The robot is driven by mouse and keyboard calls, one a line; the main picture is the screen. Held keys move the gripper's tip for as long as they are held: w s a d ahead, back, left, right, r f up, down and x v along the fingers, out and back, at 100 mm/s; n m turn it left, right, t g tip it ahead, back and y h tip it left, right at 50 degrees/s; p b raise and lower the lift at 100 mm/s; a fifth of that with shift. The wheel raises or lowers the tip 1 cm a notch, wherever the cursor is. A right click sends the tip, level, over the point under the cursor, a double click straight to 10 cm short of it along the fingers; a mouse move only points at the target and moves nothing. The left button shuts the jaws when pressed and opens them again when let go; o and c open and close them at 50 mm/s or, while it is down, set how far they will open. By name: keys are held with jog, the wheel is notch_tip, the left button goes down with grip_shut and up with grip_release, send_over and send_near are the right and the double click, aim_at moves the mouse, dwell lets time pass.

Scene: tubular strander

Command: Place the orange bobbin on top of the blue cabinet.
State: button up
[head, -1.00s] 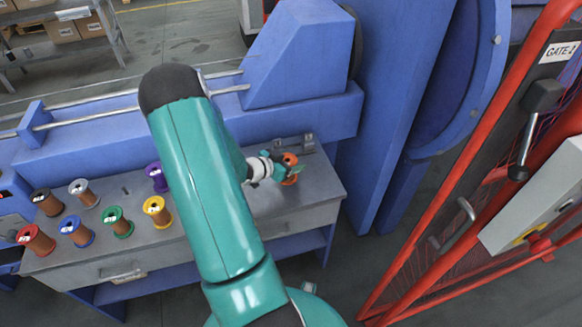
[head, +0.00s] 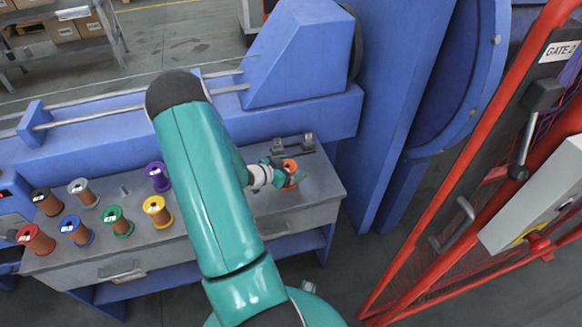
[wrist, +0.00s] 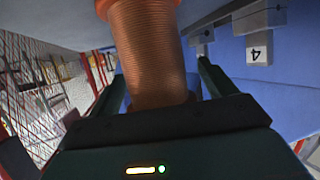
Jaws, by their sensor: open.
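The orange bobbin (head: 290,166), wound with copper-coloured wire, stands near the right end of the grey-topped bench. My gripper (head: 286,178) is at the bobbin, low over the bench top. In the wrist view the bobbin (wrist: 150,50) fills the middle, its orange flange cut by the top edge. The fingers of my gripper (wrist: 160,85) are open, one on each side of it. Contact with the wire cannot be made out. Several blue bodies are in view; I cannot tell which is the blue cabinet.
Several other bobbins stand on the bench's left half, including yellow (head: 157,211), purple (head: 157,176) and green (head: 117,221). Small grey blocks (head: 308,143) stand behind the orange one. A blue machine (head: 300,60) rises behind; a red gate frame (head: 455,170) is at right.

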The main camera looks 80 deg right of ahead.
jog(key=shift+r, duration=0.2)
jog(key=v, duration=1.2)
